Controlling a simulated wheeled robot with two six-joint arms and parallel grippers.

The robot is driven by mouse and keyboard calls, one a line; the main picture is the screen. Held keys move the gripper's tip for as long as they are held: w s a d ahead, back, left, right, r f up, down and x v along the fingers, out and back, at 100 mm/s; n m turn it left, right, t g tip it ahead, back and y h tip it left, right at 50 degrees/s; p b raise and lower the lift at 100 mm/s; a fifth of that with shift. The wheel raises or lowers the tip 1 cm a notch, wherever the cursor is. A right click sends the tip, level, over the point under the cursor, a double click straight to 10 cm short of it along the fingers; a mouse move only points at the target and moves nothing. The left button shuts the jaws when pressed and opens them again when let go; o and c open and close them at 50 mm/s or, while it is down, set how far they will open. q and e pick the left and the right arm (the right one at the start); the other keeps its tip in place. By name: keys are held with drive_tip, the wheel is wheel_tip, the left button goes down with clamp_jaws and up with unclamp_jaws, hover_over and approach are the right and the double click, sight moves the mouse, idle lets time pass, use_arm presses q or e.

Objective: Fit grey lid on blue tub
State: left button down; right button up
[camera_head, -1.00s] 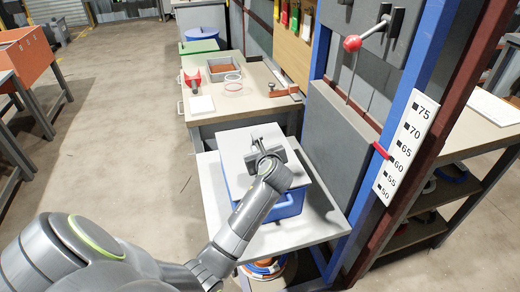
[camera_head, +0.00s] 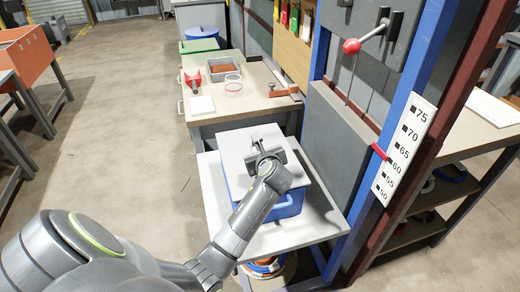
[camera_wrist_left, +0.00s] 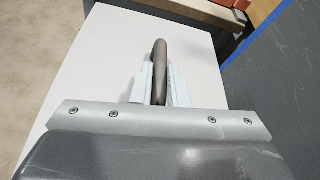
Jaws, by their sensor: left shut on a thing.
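The blue tub (camera_head: 289,205) stands on a pale platform beside the grey upright panel. The light grey lid (camera_head: 236,150) lies over the top of the tub and also fills much of the left wrist view (camera_wrist_left: 100,55). My left gripper (camera_head: 257,147) is above the lid, shut on its dark handle, which shows between the fingers in the left wrist view (camera_wrist_left: 160,60). The tub's front and right walls show below the lid; whether the lid's rim sits fully down all round is hidden by my arm and the angle. My right gripper is not in view.
The pale platform (camera_head: 214,200) has bare surface left of the tub. A grey panel (camera_head: 335,155) and a blue post stand close on the right, with a height scale (camera_head: 405,150). A bench (camera_head: 250,105) behind holds a tray, a clamp and small items.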

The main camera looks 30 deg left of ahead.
use_arm(q)
drive_tip(key=c, duration=1.3)
unclamp_jaws()
drive_tip(key=shift+c, duration=0.2)
